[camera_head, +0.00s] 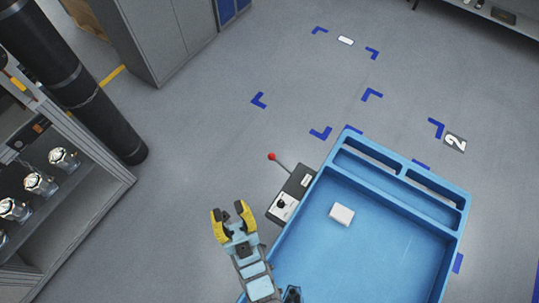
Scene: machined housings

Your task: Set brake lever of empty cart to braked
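The cart (456,210) is a blue open tray with two narrow compartments along its far edge. A dark brake unit (293,187) sits against its left side. The brake lever (281,165) is a thin rod with a red knob, slanting up and left from the unit. The unit also carries a pale plate with a black round part (281,204). My gripper (227,211), with yellow and black fingers, is open and empty. In the picture it is left of the unit and below the red knob. Its height above the floor cannot be told.
A small white block (341,214) lies in the cart's tray. A shelf unit (75,200) with several shiny metal parts stands at left, beside a black column. A grey cabinet (165,35) stands behind.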

